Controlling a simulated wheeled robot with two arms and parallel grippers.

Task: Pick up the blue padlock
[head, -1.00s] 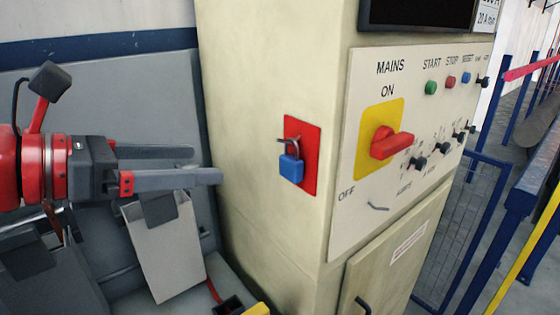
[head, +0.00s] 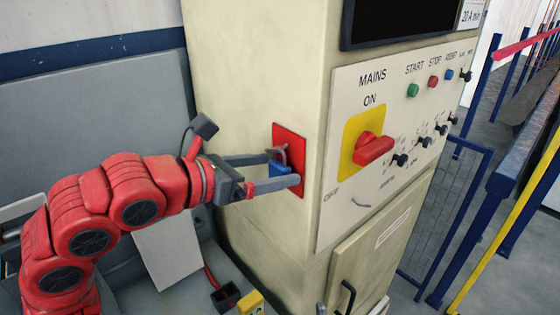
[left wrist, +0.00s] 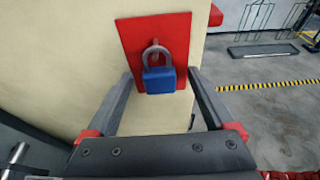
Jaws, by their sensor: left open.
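The blue padlock (head: 279,167) hangs by its grey shackle from a hook on a red plate (head: 291,142) on the side of the cream cabinet. My left gripper (head: 284,169) is open, with its fingers reaching to the padlock, one above and one below in the head view. In the left wrist view the padlock (left wrist: 159,80) hangs upright between and just beyond the two fingertips (left wrist: 160,78), with a gap on each side. The near finger hides the padlock's lower part in the head view. My right gripper is not in view.
The cabinet front carries a red rotary switch (head: 372,148) on a yellow plate and several buttons and toggles. A grey panel (head: 168,250) leans below my left arm. Blue railings (head: 500,190) stand at the right.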

